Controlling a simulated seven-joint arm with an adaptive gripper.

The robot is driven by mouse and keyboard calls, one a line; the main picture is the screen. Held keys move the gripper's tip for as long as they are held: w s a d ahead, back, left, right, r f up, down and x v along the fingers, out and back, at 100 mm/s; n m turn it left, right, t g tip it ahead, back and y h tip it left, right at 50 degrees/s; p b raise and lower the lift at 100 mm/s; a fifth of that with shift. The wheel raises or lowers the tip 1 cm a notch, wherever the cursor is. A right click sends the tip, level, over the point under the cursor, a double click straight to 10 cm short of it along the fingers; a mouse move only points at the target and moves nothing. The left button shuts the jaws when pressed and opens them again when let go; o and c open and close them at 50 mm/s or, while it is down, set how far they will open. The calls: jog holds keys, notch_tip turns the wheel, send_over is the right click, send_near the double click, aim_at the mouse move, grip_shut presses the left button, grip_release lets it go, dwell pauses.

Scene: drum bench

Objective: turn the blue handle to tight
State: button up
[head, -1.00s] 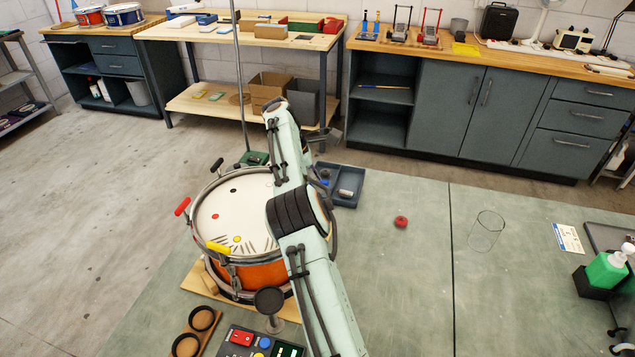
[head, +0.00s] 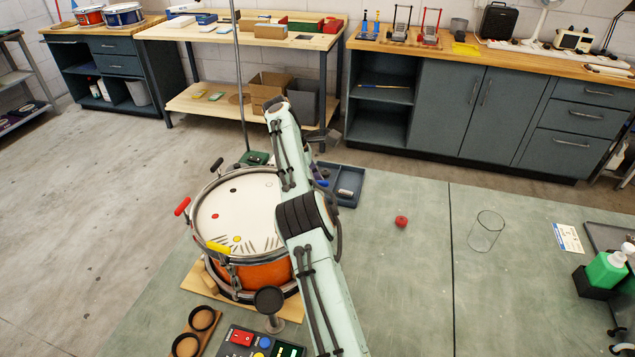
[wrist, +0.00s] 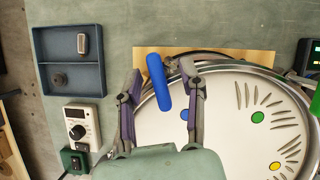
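The blue handle (wrist: 158,82) is a rounded bar at the rim of the orange drum (wrist: 215,115), seen in the wrist view. My gripper (wrist: 162,70) is open, with one finger on each side of the handle. A gap shows between the handle and each finger; I cannot tell the height difference. In the head view the drum (head: 262,274) stands on a wooden board, with a red handle (head: 182,206) and a yellow handle (head: 218,247) on its rim. My arm hides the drum's right side and my gripper there. Coloured dots and dark tick marks show on the drumhead.
A blue-grey tray (wrist: 72,79) with small parts lies left of the drum in the wrist view, above a dial box (wrist: 83,126). In the head view a control box (head: 262,343) stands in front.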

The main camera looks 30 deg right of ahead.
dwell(0.3)
jog(key=n+t, duration=0.1)
jog(key=n, duration=0.2)
jog(key=shift+a+r, duration=0.1)
jog(key=n+t, duration=0.2)
jog(key=n, duration=0.3)
jog(key=shift+a+r+n+t, duration=0.1)
jog(key=shift+r+n+t, duration=0.2)
jog(key=shift+n, duration=0.3)
jog(key=s+a+r+t+y, duration=0.1)
jog(key=s+a+r, duration=0.1)
jog(key=r, duration=0.6)
jog(key=s+a+r+t, duration=0.2)
jog(key=r, duration=0.6)
jog(key=s+a+r+m+t+y, duration=0.2)
jog(key=s+a+r+m, duration=0.3)
jog(key=s+a, duration=0.4)
jog(key=shift+s+a+r+y, duration=0.15)
jog(key=shift+s+r+y, duration=0.15)
jog(key=shift+s+y, duration=0.6)
